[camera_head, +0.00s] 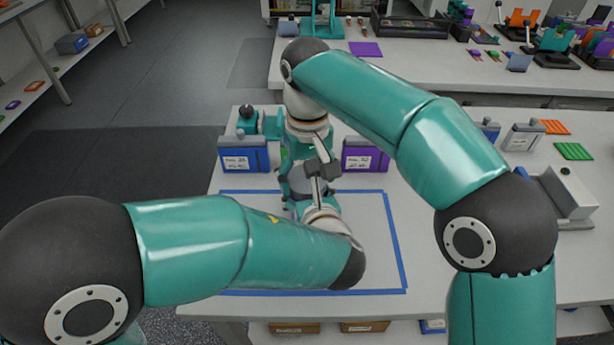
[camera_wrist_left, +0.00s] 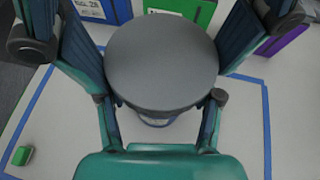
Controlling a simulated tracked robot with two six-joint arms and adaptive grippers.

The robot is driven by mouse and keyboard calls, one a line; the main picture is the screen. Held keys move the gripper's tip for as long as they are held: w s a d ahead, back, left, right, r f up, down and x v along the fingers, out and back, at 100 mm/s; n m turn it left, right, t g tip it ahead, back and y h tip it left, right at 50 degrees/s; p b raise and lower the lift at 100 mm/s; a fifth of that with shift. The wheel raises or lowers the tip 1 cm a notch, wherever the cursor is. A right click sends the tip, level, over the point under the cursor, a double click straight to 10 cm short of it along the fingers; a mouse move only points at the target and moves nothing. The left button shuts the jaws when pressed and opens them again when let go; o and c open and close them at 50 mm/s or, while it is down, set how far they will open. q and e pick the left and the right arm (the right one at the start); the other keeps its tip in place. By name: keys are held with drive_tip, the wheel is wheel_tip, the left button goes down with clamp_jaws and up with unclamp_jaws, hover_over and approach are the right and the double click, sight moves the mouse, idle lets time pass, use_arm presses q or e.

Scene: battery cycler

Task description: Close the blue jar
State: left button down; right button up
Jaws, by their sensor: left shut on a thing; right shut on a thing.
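A dark grey round lid (camera_wrist_left: 162,62) fills the middle of the left wrist view, its top face towards the camera. Only a narrow strip of the jar (camera_wrist_left: 160,121), clear and bluish, shows under its near edge. The lid sits directly over the jar; I cannot tell whether it is seated. My left gripper (camera_wrist_left: 160,104) reaches in from below in that view, its fingers shut on the jar's two sides. My right gripper's fingers come from the upper corners and close on the lid. In the head view, both grippers meet at the grey lid (camera_head: 308,187), mostly hidden by my arms.
A blue box (camera_head: 243,157) and a purple box (camera_head: 365,156) stand behind the grippers, with a green box (camera_wrist_left: 180,10) between them. Blue tape (camera_head: 398,250) outlines a work area. A small green block (camera_wrist_left: 22,156) lies at its left side. A grey device (camera_head: 568,192) stands at right.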

drive_tip(key=shift+c, duration=0.9)
drive_tip(key=m, duration=0.3)
drive_tip(key=shift+s+a, duration=0.1)
drive_tip(key=shift+a, duration=0.1)
drive_tip(key=shift+f, duration=0.1)
drive_tip(key=o, duration=1.2)
drive_tip(key=shift+r, duration=2.3)
drive_tip(key=shift+d, duration=0.1)
